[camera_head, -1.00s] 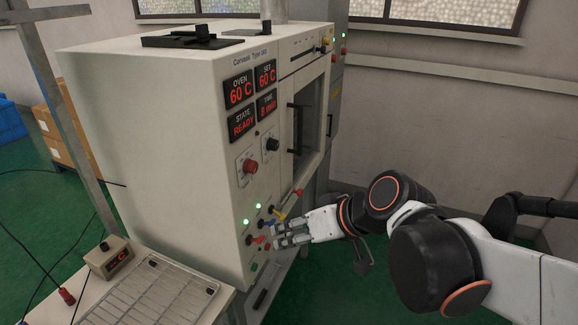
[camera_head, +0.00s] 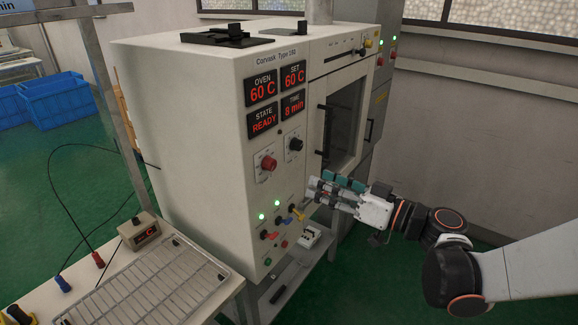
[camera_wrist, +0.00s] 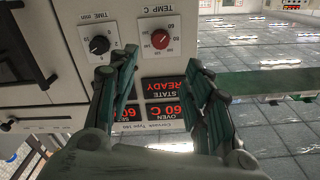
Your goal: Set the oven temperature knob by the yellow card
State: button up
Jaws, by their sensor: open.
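The oven's red temperature knob (camera_head: 268,163) is on the front panel, on a white dial plate. In the wrist view the same red knob (camera_wrist: 160,38) is under the label TEMP C, between and beyond my fingers. My gripper (camera_head: 318,190) is open and empty, in front of the panel, right of and below the red knob and apart from it. In the wrist view its two teal-padded fingers (camera_wrist: 160,68) are spread. The OVEN display (camera_head: 262,89) and the SET display (camera_head: 293,77) both read 60 C. I make out no yellow card.
The black time knob (camera_head: 296,144) sits right of the red one. Coloured levers (camera_head: 285,221) and green lamps are lower on the panel. The oven door (camera_head: 342,125) is at the right. A table with a wire rack (camera_head: 150,285) stands at the front left.

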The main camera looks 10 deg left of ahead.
aim_at(274, 166)
jog(key=b+x, duration=0.2)
jog(key=x, duration=1.1)
jog(key=shift+a, duration=0.1)
jog(key=shift+c, duration=0.2)
jog(key=c, duration=1)
